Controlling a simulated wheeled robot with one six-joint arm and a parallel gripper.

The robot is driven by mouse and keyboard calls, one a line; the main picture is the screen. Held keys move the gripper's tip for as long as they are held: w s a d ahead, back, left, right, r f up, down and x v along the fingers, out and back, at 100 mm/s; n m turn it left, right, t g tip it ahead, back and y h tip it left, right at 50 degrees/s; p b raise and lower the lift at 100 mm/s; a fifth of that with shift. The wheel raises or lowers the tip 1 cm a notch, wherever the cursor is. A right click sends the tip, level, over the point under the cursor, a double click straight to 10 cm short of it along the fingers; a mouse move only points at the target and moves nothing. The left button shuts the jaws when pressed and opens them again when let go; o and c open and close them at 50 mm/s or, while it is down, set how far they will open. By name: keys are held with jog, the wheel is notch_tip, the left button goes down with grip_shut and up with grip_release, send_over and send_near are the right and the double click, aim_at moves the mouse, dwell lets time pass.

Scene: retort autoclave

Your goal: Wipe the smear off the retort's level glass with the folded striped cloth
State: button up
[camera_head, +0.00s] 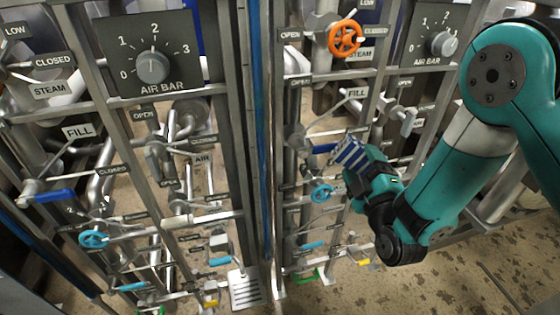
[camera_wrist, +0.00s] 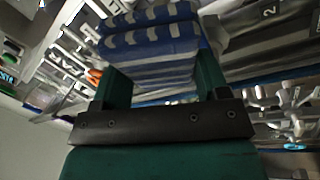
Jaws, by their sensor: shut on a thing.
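The folded striped cloth (camera_head: 350,153) is blue with pale stripes. My gripper (camera_head: 354,170) is shut on it and holds it up in front of the pipe racks, right of the middle in the head view. In the wrist view the cloth (camera_wrist: 150,45) sits between the two green fingers of my gripper (camera_wrist: 163,85). The cloth looks close to the FILL lever and a blue handle; I cannot tell whether it touches anything. I cannot make out the level glass or a smear for sure in either view.
Two racks of pipes and valves fill the head view. They carry AIR BAR dials (camera_head: 153,67), an orange handwheel (camera_head: 345,38), a FILL label (camera_head: 357,93), a light blue handwheel (camera_head: 321,193) and small levers. Speckled floor (camera_head: 470,280) is clear at the lower right.

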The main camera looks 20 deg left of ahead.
jog(key=s+a+r+g+y+b, duration=0.1)
jog(key=s+a+r+y, duration=0.1)
jog(key=s+a+r, duration=0.3)
jog(key=s+a+g+y, duration=0.2)
jog(key=s+a+y, duration=0.1)
jog(key=a, duration=0.4)
jog(key=s+a+r+g+y+b, duration=0.1)
jog(key=s+a+r+y, duration=0.15)
jog(key=a, duration=0.25)
jog(key=shift+n, duration=0.4)
jog(key=shift+w+a+r+p, duration=0.1)
jog(key=shift+w+a+p, duration=0.3)
jog(key=shift+w+a, duration=0.55)
jog(key=shift+w+a+r+p, duration=0.1)
jog(key=shift+w+a+p, duration=0.3)
jog(key=shift+w+a, duration=0.55)
jog(key=shift+w+d, duration=0.2)
jog(key=shift+w+a+p, duration=0.5)
jog(key=shift+w+p, duration=0.3)
jog(key=shift+p, duration=0.15)
jog(key=shift+f+b, duration=0.1)
jog(key=shift+b, duration=0.25)
